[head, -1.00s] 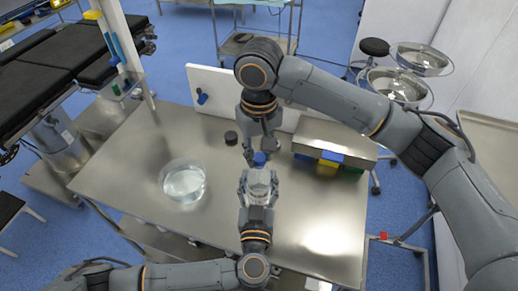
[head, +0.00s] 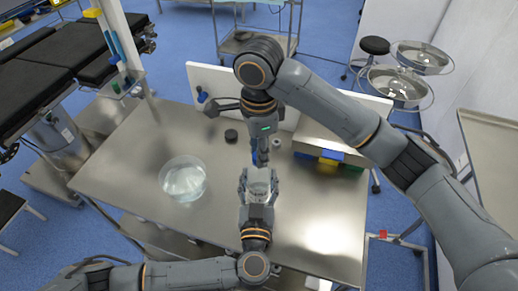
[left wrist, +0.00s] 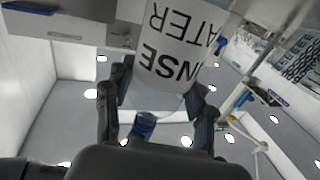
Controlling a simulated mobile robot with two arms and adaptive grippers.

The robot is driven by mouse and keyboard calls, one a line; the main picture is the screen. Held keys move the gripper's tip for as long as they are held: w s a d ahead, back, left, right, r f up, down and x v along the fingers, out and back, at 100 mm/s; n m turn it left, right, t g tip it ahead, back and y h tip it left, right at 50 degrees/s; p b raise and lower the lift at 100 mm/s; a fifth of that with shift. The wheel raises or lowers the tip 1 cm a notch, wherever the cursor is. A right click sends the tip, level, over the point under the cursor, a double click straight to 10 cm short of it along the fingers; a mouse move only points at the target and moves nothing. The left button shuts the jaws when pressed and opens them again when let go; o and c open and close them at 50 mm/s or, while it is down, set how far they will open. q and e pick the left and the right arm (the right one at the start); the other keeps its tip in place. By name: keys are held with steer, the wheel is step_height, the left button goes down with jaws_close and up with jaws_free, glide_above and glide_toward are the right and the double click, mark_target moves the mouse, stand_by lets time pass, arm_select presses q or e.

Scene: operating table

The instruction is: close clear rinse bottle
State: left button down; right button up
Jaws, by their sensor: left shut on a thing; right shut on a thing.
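The clear rinse bottle (head: 260,188) stands upright near the middle of the steel table, with my left gripper (head: 258,180) shut around its body from the front. My right gripper (head: 261,153) points down above the bottle and is shut on the blue cap (head: 254,157). The right fingers partly hide the cap, so how it sits on the neck cannot be told.
A clear bowl of liquid (head: 184,178) stands on the steel table (head: 125,158) to the left. A dark round lid (head: 231,136) and a small silver piece (head: 277,145) lie behind the bottle.

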steer(key=m, duration=0.3)
steer(key=o, duration=0.7)
steer(key=shift+r, duration=2.25)
steer(key=shift+c, duration=0.5)
